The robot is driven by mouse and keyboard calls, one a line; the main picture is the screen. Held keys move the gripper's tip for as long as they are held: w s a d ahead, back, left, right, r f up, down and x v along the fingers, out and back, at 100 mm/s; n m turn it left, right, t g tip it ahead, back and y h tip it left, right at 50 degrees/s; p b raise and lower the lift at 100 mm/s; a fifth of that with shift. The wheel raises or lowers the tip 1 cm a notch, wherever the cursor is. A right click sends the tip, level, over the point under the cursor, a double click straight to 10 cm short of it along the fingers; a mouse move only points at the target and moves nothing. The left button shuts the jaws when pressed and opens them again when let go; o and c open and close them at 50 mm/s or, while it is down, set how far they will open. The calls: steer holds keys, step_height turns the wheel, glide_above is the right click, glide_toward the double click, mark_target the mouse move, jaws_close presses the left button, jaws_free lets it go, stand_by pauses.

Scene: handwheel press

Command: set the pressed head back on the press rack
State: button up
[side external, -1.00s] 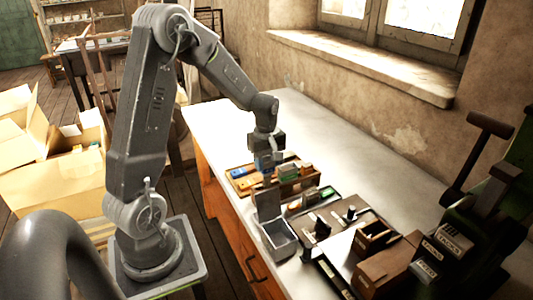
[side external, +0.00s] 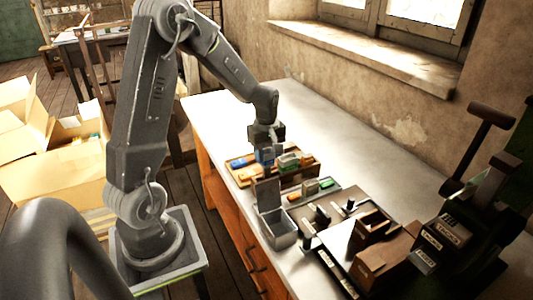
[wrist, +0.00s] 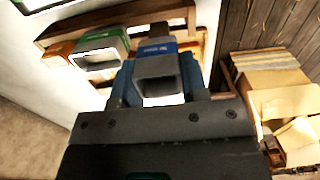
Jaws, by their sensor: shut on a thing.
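My gripper (side external: 264,159) is over the wooden press rack (side external: 310,171) at the far part of the bench. In the wrist view, my gripper (wrist: 158,82) is shut on a grey, hollow pressed head (wrist: 157,67) with a blue label band. The head is between the two blue fingers, close to the rack's wooden rail (wrist: 115,20). I cannot tell whether it touches the rack. A green-and-grey head (wrist: 100,56) sits beside it on the left, with an orange one (wrist: 57,50) further left.
An open grey box (side external: 276,228) stands in front of the rack. A tray with green and orange pieces (side external: 313,191) lies beside it. Dark wooden fixtures (side external: 372,240) and the dark press (side external: 460,235) fill the near right. The bench along the wall is clear.

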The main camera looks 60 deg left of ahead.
mark_target(266, 164)
steer(key=shift+f, duration=2.15)
steer(key=o, duration=1)
steer(key=shift+r, duration=0.1)
step_height(266, 164, up, 14)
steer(key=shift+f, duration=0.15)
